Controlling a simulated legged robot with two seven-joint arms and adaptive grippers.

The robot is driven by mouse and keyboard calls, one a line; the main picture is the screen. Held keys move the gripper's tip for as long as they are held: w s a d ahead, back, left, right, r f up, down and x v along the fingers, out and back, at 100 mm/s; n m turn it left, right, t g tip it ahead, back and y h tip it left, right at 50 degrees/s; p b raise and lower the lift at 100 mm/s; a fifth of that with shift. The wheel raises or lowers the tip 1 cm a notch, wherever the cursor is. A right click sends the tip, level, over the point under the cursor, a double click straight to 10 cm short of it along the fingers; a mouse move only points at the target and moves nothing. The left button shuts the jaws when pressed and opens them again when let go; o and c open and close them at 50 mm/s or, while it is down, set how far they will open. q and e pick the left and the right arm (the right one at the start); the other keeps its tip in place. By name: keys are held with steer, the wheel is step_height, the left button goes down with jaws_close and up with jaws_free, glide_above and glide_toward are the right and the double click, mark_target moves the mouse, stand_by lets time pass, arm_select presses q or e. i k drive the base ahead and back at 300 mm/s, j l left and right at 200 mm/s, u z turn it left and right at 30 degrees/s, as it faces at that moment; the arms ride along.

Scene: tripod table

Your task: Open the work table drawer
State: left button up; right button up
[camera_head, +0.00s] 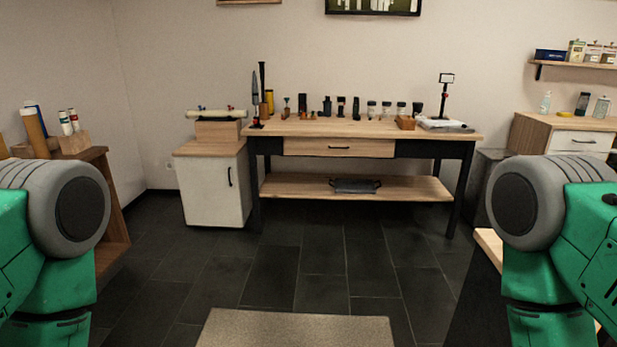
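The work table (430,149) stands against the far wall, with a wooden top, a dark frame and a wooden lower shelf. Its drawer (305,147) is a light wood front under the tabletop, with a small dark handle (339,148) in the middle. The drawer front looks flush with the frame, so it appears closed. Green and grey parts of my two arms show at the left and right edges of the head view, far from the table. Neither gripper is in view.
Dark tiled floor (272,270) lies open before the table, with a beige mat (295,330) nearest me. A white cabinet (212,190) stands left of the table. Wooden furniture edges are near both arms. Bottles and tools line the tabletop; a grey bin (355,186) sits on the shelf.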

mark_target(307, 145)
steer(key=i+z, duration=0.15)
steer(key=i, duration=1.8)
steer(key=i+l, duration=0.15)
steer(key=i, duration=0.35)
steer(key=i+l+u, duration=0.1)
steer(key=i, duration=0.45)
steer(key=i+l+u, duration=0.1)
steer(key=i+l, duration=0.2)
steer(key=i, duration=0.2)
